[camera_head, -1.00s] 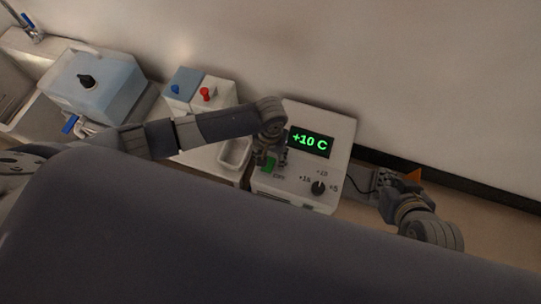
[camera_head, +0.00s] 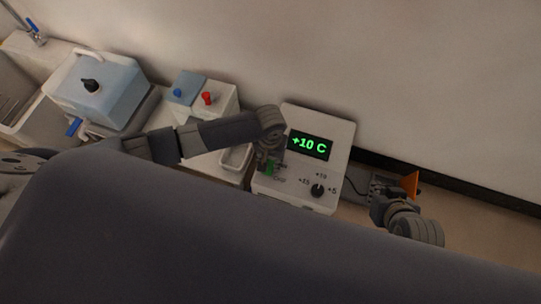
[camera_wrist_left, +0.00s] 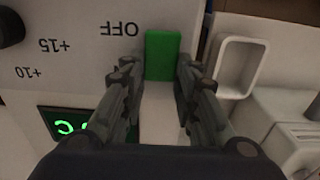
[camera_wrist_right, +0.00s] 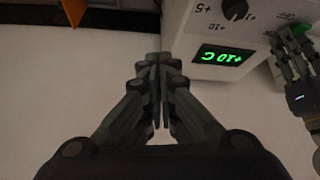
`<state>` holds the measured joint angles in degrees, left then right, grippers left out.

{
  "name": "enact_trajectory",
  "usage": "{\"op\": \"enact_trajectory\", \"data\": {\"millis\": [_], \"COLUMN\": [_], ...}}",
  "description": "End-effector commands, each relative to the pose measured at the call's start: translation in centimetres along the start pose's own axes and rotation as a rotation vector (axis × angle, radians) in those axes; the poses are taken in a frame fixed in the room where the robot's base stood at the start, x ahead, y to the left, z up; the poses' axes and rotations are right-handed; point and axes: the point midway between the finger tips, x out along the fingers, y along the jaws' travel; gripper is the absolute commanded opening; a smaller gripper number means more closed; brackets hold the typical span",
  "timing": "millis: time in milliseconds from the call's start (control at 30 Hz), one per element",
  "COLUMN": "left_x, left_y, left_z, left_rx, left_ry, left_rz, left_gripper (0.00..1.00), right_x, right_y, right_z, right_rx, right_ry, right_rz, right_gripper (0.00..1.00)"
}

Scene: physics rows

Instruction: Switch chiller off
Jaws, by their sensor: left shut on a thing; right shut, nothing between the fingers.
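The chiller (camera_head: 341,121) is a white box with a lit green display (camera_head: 309,146) reading +10 C and a black round knob (camera_head: 317,190). Its green switch (camera_wrist_left: 162,55) sits next to the word OFF in the left wrist view. My left gripper (camera_wrist_left: 156,70) is shut on the green switch, one finger on each side; its arm partly hides the switch in the head view. My right gripper (camera_head: 379,195) is shut and empty, to the right of the chiller. In the right wrist view its fingertips (camera_wrist_right: 155,62) meet.
Left of the chiller stand a white tray (camera_wrist_left: 264,45), a unit with blue and red knobs (camera_head: 222,94), and a bluish tank (camera_head: 105,88) with a tap by a sink. An orange piece (camera_head: 411,184) is on the right. The wall runs behind.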

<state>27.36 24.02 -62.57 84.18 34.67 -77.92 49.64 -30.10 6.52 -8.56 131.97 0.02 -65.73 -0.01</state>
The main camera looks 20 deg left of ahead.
Motion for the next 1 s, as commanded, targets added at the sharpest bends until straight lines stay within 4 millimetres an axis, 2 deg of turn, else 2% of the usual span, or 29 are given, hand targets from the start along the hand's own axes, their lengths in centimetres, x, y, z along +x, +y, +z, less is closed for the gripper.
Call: {"op": "enact_trajectory", "data": {"millis": [33, 300, 600, 1000], "left_x": [-0.6, -0.7, -0.8, -0.7], "left_y": [0.2, 0.2, 0.1, 0.1], "left_z": [-0.3, -0.5, -0.3, 0.2], "left_rx": [-0.006, -0.008, -0.006, -0.002], "left_ry": [0.016, 0.061, 0.109, 0.189], "left_rz": [0.006, 0.008, 0.004, 0.002], "left_gripper": [0.04, 0.04, 0.04, 0.04], "right_x": [0.3, 3.0, 5.2, 7.9], "right_y": [0.1, 0.2, 0.3, 0.1], "right_z": [0.7, 6.0, 12.0, 18.8], "right_rx": [0.001, 0.002, 0.003, -0.001], "right_ry": [-0.034, -0.194, -0.343, -0.426], "right_rz": [0.0, 0.002, 0.003, -0.001], "right_gripper": [0.0, 0.0, 0.0, 0.0]}}
